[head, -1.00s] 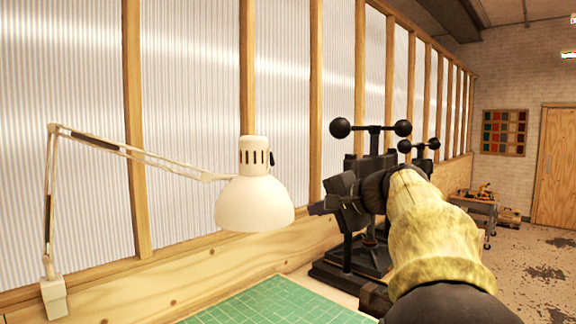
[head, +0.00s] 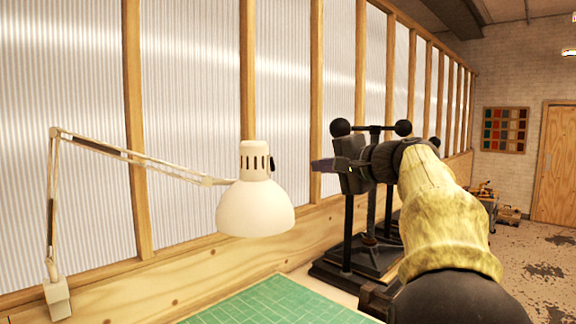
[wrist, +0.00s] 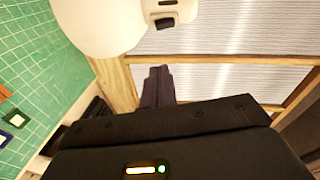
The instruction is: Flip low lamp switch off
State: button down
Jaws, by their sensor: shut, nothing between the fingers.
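The cream desk lamp (head: 254,208) hangs from a jointed arm at the left of the head view, its shade facing down. A small dark switch (head: 271,164) sits on the right side of its neck; the switch also shows as a dark block near the top of the wrist view (wrist: 165,22). My gripper (head: 314,165) is shut and empty, to the right of the switch at about its height in the head view, with a gap between. In the wrist view the closed dark fingers (wrist: 158,84) point up toward the lamp, apart from the switch. Which way the switch is set is too small to tell.
A black press (head: 360,256) with ball-ended handles stands behind and below my gripper. A green cutting mat (head: 270,303) lies on the bench under the lamp. A wood-framed translucent wall (head: 190,120) runs behind the lamp.

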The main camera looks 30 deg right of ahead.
aim_at(272, 164)
jog(key=w+a+f+p, duration=0.1)
jog(key=w+a+p, duration=0.2)
jog(key=w, duration=0.4)
jog(key=shift+w+a+f+p, duration=0.25)
jog(key=shift+a+f+p, duration=0.1)
jog(key=shift+a, duration=0.5)
